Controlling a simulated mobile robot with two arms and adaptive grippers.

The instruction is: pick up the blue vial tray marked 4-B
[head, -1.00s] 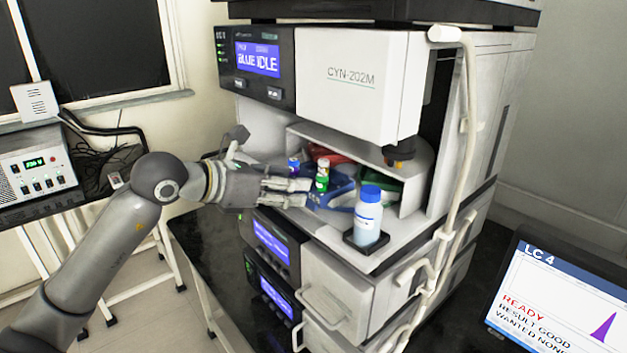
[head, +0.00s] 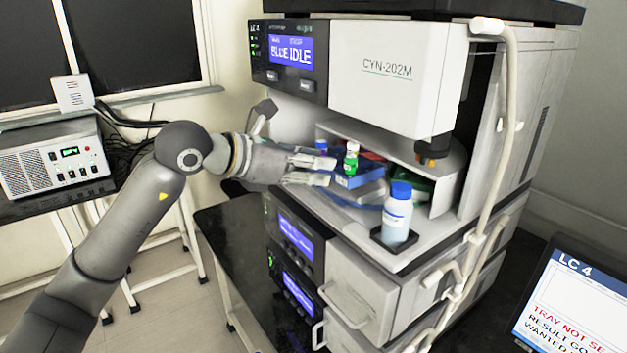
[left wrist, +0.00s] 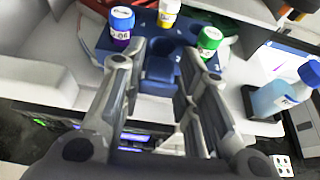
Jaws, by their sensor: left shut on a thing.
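The blue vial tray (head: 360,181) is at the front of the open bay of the white instrument, raised a little off its floor. It also shows in the left wrist view (left wrist: 160,68). It carries a green-capped vial (head: 351,160), a blue-capped purple vial (head: 321,147) and a yellow vial (left wrist: 168,14). I cannot read a 4-B mark on it. My left gripper (head: 313,170) comes in from the left and is shut on the tray's near part, with its fingers on either side. The right gripper is not in view.
A blue-capped bottle (head: 397,215) stands in a black holder right of the tray. Green (head: 420,187) and red items sit behind, beside a curved white wall. A pale hose (head: 508,130) runs down the instrument's right side. A monitor (head: 575,305) begins "TRAY NOT SE".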

